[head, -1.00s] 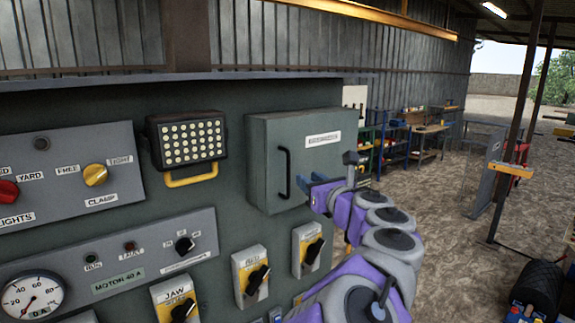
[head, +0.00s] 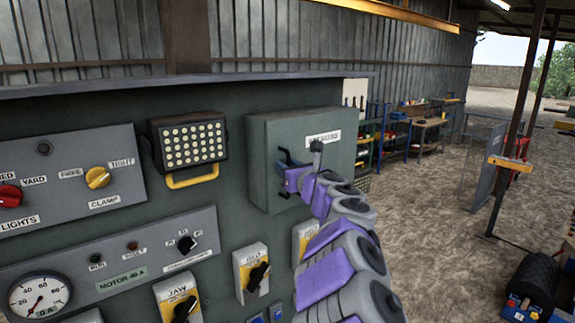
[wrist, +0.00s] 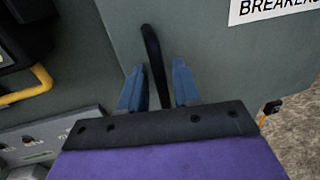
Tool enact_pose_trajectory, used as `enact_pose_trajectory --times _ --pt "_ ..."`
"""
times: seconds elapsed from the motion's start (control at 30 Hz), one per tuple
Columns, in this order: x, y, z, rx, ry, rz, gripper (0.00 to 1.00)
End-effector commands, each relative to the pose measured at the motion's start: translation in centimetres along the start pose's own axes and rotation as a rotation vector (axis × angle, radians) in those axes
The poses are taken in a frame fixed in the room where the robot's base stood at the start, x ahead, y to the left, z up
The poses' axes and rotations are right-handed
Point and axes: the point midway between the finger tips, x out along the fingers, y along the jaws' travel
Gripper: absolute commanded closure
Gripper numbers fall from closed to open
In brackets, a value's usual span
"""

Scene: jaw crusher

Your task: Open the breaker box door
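The breaker box is a grey-green box on the right of the panel, its door (head: 335,165) shut and bearing a white label. The door's black vertical handle shows in the wrist view (wrist: 155,62); in the head view my gripper mostly covers it. My gripper (head: 284,166) is at the handle in front of the door. In the wrist view its two blue fingers (wrist: 158,88) stand apart, one on each side of the handle's lower part. Gaps show between the fingers and the handle, so it is not gripped.
A lamp with a yellow handle (head: 190,147) is mounted just left of the box. Yellow switch plates (head: 251,272) and a gauge (head: 40,299) lie below on the panel. Open dirt ground (head: 430,220) and workshop shelves (head: 400,130) are to the right.

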Motion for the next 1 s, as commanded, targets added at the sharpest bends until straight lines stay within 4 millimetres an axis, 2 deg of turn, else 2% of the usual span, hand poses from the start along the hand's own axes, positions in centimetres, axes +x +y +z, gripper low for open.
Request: enact_pose_trajectory --times 0.4,0.73,1.0 --pt "0.50 -0.02 0.03 0.000 -0.001 -0.002 0.68" --pt "0.49 0.00 0.02 0.000 -0.001 -0.001 0.98" --pt "0.49 0.02 0.01 0.000 -0.001 -0.001 1.00"
